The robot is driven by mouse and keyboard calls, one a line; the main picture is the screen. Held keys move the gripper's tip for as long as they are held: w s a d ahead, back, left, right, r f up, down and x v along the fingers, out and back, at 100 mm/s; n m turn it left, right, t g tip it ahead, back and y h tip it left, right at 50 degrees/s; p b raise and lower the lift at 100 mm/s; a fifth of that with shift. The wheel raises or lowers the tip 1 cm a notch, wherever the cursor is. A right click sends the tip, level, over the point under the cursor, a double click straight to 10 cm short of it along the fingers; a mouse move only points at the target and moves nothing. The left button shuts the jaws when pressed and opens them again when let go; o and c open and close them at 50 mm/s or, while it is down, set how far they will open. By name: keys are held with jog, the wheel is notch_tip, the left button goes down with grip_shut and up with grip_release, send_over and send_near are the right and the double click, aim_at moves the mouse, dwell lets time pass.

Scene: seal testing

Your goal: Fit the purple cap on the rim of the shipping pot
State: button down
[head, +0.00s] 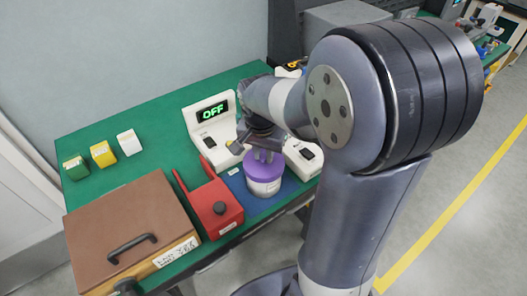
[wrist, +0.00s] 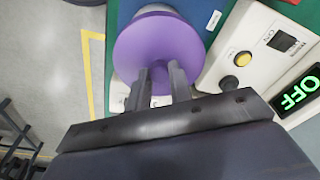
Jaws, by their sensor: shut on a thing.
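The purple cap (head: 265,166) is at the top of the white shipping pot (head: 264,188), which stands upright on a blue mat (head: 285,193). The cap looks level, and I cannot tell whether it is seated on the rim or just above it. My gripper (head: 264,152) points down over the cap and is shut on its top part. In the wrist view the cap (wrist: 150,45) fills the space ahead of the fingers (wrist: 161,72) and hides most of the pot. Only a pale edge of the pot (wrist: 157,8) shows beyond it.
A white device with a green OFF display (head: 212,112) stands behind the pot. A brown case (head: 130,230) and several small boxes (head: 103,153) are farther left. Green tabletop (head: 150,165) lies bare between them.

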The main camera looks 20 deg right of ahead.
aim_at(264, 157)
jog(key=shift+f, duration=0.25)
jog(key=c, duration=1.2)
grip_release()
notch_tip(264, 157, up, 7)
jog(key=p, duration=0.5)
jog(key=shift+r+p, duration=0.1)
jog(key=shift+p, duration=0.25)
